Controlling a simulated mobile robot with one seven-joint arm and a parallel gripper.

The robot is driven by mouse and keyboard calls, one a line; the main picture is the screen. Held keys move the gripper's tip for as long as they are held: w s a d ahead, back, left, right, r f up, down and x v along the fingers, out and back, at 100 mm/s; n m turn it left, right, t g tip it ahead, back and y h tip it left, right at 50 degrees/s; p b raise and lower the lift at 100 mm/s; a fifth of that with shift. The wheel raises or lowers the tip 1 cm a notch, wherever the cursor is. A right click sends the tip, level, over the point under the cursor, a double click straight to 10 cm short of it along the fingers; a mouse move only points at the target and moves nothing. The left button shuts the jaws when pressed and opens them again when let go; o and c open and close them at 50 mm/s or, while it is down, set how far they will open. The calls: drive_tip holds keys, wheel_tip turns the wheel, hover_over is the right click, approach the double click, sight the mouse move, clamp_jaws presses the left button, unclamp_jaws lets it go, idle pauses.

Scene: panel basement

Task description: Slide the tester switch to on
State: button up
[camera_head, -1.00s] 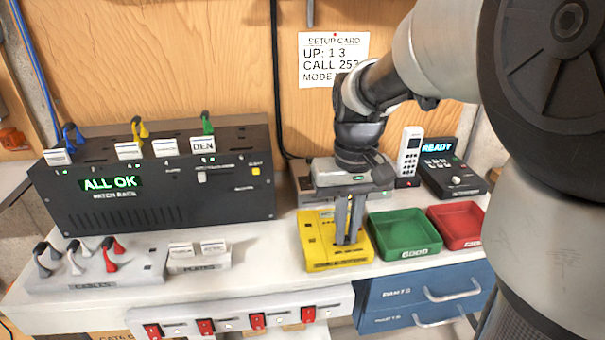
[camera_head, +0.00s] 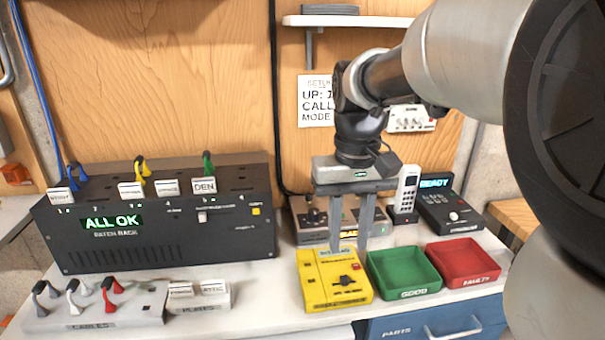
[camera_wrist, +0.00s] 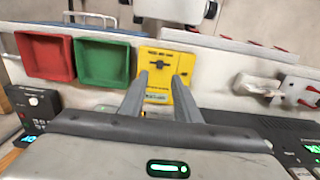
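The tester appears to be the yellow box (camera_head: 318,291) on the bench. It has a small display (camera_head: 330,253) at its back edge and a black switch knob (camera_head: 345,280) in a slot on top. The box also shows between my fingers in the wrist view (camera_wrist: 158,96), with the dark knob (camera_wrist: 158,64) beyond the fingertips. My gripper (camera_head: 349,247) is open and empty, pointing down above the back part of the box. The fingers stand apart, clear of the knob. I cannot read the switch's marks.
A green tray (camera_head: 378,284) and a red tray (camera_head: 437,268) stand right of the yellow box. A black patch rack (camera_head: 150,240) reading ALL OK is at the left. A grey unit (camera_head: 311,233) is behind the gripper. A phone (camera_head: 407,187) and a READY panel (camera_head: 450,212) are at the back right.

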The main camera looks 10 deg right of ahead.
wheel_tip(320, 180, up, 9)
drive_tip(key=p, duration=0.1)
drive_tip(key=shift+p, duration=0.35)
drive_tip(key=s+a+f+t, duration=0.2)
drive_tip(key=s+f+t, duration=0.45)
drive_tip(key=s, duration=0.55)
wheel_tip(320, 180, up, 12)
drive_tip(key=p, duration=1.2)
drive_tip(key=shift+w+r+g+p, duration=0.15)
drive_tip(key=shift+r+g+p, duration=0.05)
drive_tip(key=shift+g+p, duration=0.25)
drive_tip(key=shift+d, duration=0.1)
